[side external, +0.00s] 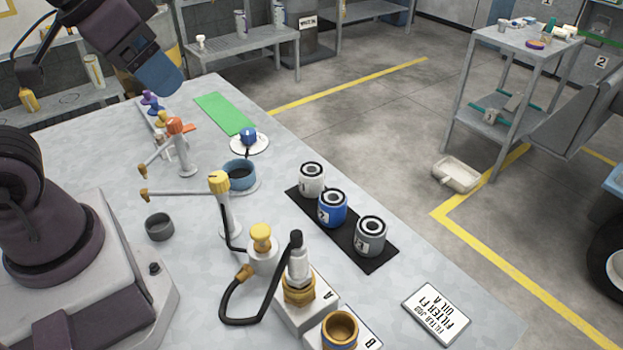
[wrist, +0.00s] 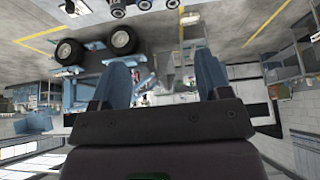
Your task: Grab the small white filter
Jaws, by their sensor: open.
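The small white filter (side external: 312,181) stands upright at the far left end of a black mat (side external: 376,263) on the grey table. It has a dark ring on top and a number mark on its side. A blue filter (side external: 332,210) and a grey filter (side external: 370,238) stand beside it in a row. My gripper (side external: 160,76) is raised at the upper left in the side view, well away from the white filter. In the wrist view my gripper (wrist: 162,76) has its two blue fingers wide apart with nothing between them. Small cylinders are cut off at that view's top edge.
Near the mat stand a yellow-topped post (side external: 222,200), a blue cup (side external: 239,174), an orange-topped stand (side external: 180,150) and a fitting with a black hose (side external: 297,270). A label card (side external: 436,313) lies at the front right. A green strip (side external: 225,113) lies at the back.

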